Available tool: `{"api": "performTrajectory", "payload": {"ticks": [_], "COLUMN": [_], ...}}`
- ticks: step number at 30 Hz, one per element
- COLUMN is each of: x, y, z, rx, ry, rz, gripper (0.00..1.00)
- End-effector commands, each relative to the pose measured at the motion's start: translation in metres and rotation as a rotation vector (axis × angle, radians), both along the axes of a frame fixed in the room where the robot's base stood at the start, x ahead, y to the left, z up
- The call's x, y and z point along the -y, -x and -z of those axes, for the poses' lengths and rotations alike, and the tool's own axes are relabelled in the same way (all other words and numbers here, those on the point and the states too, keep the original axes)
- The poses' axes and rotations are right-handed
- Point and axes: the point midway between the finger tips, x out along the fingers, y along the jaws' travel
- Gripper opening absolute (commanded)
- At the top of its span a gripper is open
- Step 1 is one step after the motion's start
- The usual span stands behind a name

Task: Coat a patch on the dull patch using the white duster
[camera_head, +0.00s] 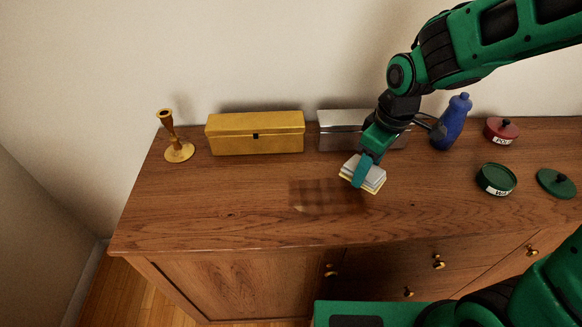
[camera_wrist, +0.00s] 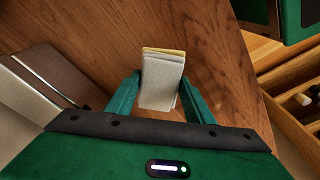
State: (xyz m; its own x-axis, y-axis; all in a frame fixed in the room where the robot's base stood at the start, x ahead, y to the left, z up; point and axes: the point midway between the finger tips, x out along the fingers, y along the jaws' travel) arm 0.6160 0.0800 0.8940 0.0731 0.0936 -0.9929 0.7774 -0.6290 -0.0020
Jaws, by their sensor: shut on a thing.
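The white duster (camera_head: 373,176) is a pale block with a thin yellow layer. My gripper (camera_head: 361,175) is shut on it. The duster is at the right end of the dull patch (camera_head: 318,196), a darker, blotchy rectangle on the wooden top. I cannot tell whether the duster touches the wood. In the wrist view the duster (camera_wrist: 162,82) sits between both fingers of my gripper (camera_wrist: 160,95). An open green tin (camera_head: 495,180) with a partly readable white label stands to the right, its green lid (camera_head: 556,183) beside it.
A candlestick (camera_head: 178,150), a yellow box (camera_head: 255,134) and a silver box (camera_head: 338,130) stand along the back. A blue bottle (camera_head: 451,124) and a red lidded tin (camera_head: 501,131) are at the back right. The wooden top (camera_head: 200,205) is clear left of the patch.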

Motion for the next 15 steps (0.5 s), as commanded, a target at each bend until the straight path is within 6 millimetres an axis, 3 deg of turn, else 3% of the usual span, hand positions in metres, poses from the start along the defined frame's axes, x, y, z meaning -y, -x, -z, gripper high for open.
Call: {"api": "performTrajectory", "payload": {"ticks": [15], "x": [-0.002], "y": [0.0], "z": [-0.04], "rx": [0.001], "ry": [-0.001], "rz": [-0.003], "gripper": [0.27]}}
